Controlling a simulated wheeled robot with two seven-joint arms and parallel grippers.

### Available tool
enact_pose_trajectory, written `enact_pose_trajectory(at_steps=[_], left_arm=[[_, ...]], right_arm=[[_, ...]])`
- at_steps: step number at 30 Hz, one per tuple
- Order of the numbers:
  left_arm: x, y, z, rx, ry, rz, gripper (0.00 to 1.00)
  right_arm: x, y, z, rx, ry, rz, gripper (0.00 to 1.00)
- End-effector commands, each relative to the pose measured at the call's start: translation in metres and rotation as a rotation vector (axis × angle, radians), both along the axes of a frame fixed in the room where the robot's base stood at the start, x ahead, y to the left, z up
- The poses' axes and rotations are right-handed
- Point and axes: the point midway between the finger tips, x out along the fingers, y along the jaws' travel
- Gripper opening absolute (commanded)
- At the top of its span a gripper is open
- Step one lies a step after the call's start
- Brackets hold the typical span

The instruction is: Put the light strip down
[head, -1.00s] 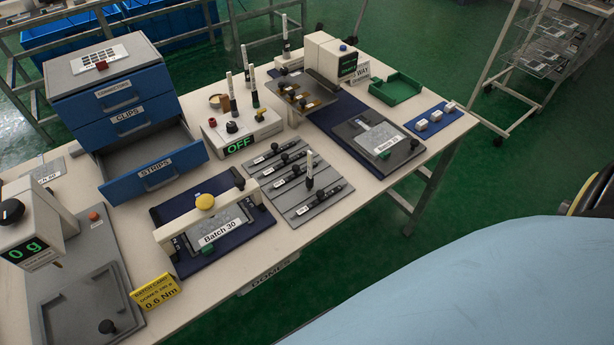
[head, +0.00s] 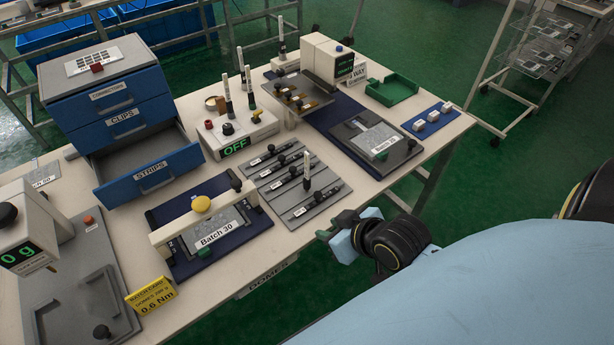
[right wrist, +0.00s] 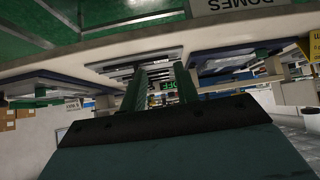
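My right gripper (head: 334,226) shows in the head view just off the table's front edge, in front of the grey slotted plate (head: 330,207). In the right wrist view its two green fingers (right wrist: 159,82) stand apart, with nothing seen held between them; the table shows through the gap. I cannot make out a light strip for certain. Slim dark pieces with black knobs (head: 302,211) lie on the grey plate. The drawer marked STRIPS (head: 155,177) is open, and I see no strip inside. My left gripper is not in view.
A Batch 30 fixture (head: 167,236) with a yellow knob stands left of the grey plate. A box reading OFF (head: 262,131) is behind it. Right of it are another batch panel (head: 349,129), a green tray (head: 406,85) and a blue block with white pieces (head: 424,133).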

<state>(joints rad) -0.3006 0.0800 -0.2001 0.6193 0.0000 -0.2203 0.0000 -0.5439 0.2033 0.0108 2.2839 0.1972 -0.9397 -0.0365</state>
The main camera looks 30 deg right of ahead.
Motion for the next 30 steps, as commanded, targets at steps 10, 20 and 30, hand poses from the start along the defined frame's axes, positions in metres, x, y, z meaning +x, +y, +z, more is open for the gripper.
enact_pose_trajectory(at_steps=[10, 20, 30], left_arm=[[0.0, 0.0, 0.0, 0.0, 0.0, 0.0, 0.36], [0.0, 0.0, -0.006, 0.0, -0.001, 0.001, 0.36], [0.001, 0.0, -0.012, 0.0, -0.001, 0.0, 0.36]], right_arm=[[0.049, -0.045, 0.032, 0.052, -0.341, -0.057, 0.31], [0.09, -0.048, 0.023, 0.059, -0.389, -0.068, 0.31], [0.128, -0.044, 0.006, 0.059, -0.385, -0.067, 0.31]])
